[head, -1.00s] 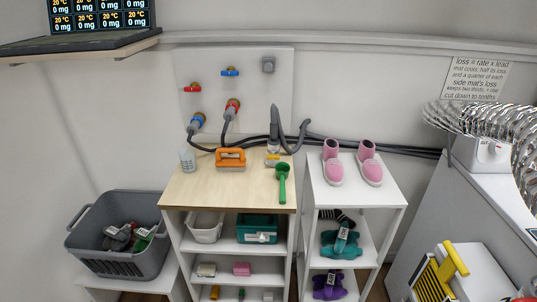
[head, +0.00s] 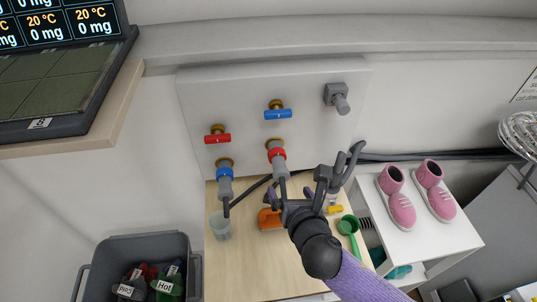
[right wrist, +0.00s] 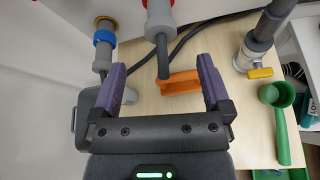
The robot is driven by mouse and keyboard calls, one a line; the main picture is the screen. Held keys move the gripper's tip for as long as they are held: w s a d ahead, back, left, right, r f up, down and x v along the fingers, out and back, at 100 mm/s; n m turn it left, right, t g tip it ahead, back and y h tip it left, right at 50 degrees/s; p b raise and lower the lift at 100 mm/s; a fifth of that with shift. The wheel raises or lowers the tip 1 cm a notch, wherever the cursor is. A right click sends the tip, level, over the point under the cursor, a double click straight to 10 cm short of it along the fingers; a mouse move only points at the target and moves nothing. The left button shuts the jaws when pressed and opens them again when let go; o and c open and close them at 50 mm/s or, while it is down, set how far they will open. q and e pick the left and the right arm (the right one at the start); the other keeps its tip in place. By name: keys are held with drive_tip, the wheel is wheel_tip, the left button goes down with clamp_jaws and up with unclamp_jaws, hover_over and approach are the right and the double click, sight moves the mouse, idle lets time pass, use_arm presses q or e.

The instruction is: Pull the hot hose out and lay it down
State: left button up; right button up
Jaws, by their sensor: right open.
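A hose end with a red collar (head: 277,154) is plugged into the wall panel below a blue valve handle (head: 278,114). A hose end with a blue collar (head: 225,174) is plugged in below a red valve handle (head: 217,138). My right gripper (head: 297,191) is open and empty, below and right of the red collar. In the right wrist view, the red-collared hose (right wrist: 160,25) hangs between and beyond the spread purple fingers, apart from them. My left gripper is not in view.
The wooden counter (head: 235,270) holds a clear beaker (head: 220,226), an orange-handled tool (head: 268,219) and a green scoop (head: 348,226). A grey faucet (right wrist: 262,40) stands at right. Pink shoes (head: 398,200) sit on the white shelf. A grey bin (head: 95,255) is at lower left.

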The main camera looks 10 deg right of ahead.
sight(283, 176)
drive_tip(key=b+x, duration=0.1)
drive_tip(key=x, duration=0.2)
drive_tip(key=shift+w+d, duration=0.1)
drive_tip(key=b+x, duration=0.2)
drive_tip(key=x, duration=0.3)
drive_tip(key=shift+w, duration=0.1)
drive_tip(key=shift+w+f, duration=0.1)
drive_tip(key=shift+w, duration=0.3)
drive_tip(key=c, duration=1.3)
drive_tip(key=o, duration=0.6)
clamp_jaws()
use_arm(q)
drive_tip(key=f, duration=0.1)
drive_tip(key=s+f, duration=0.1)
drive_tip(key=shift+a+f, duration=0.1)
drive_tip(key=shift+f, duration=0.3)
